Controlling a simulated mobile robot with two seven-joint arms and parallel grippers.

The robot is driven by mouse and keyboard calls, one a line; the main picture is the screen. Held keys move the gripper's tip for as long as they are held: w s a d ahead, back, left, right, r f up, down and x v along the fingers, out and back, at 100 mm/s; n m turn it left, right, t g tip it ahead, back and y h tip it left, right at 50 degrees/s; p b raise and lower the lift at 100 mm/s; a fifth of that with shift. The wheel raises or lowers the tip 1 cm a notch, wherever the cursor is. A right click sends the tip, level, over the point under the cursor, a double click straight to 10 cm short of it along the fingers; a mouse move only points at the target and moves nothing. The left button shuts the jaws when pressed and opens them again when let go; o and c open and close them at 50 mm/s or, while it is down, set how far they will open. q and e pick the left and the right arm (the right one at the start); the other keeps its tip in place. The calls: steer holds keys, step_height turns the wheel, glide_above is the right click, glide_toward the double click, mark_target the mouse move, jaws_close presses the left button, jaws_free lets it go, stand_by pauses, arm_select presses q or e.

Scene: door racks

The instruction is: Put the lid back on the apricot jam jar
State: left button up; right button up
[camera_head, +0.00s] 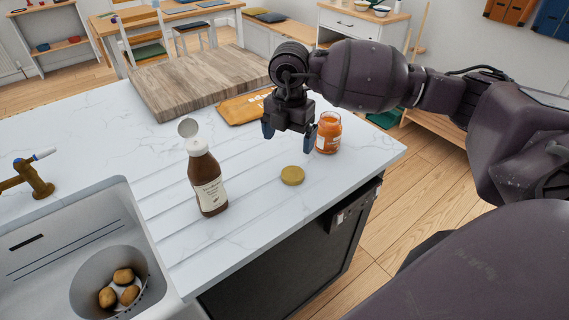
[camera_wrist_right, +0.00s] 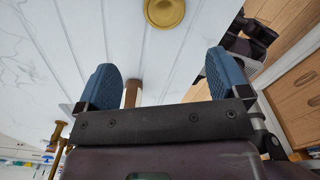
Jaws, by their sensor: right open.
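The apricot jam jar (camera_head: 328,133) stands upright and open, full of orange jam, near the right edge of the white counter. A round gold lid (camera_head: 292,175) lies flat on the counter, nearer the front edge and left of the jar. The lid also shows at the top of the right wrist view (camera_wrist_right: 165,12), ahead of the fingertips. My right gripper (camera_head: 288,136) is open and empty above the counter, behind the lid and left of the jar. Its blue fingers (camera_wrist_right: 165,78) are spread wide in the wrist view. My left gripper is out of view.
A brown sauce bottle (camera_head: 207,180) stands left of the lid. A wooden board (camera_head: 195,80) and an orange packet (camera_head: 243,107) lie behind. The sink (camera_head: 75,235), with potatoes in a bowl, is at the left front. The counter around the lid is clear.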

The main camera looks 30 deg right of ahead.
steer(key=shift+s, duration=0.1)
glide_above(291, 176)
steer(key=shift+w+a+f, duration=0.1)
steer(key=shift+w+f, duration=0.1)
steer(key=shift+f, duration=1.25)
steer(key=shift+w+f, duration=0.15)
steer(key=shift+f, duration=1.25)
steer(key=shift+f, duration=0.1)
steer(key=f, duration=0.5)
steer(key=shift+s, duration=0.3)
steer(key=shift+c, duration=0.3)
steer(key=c, duration=0.9)
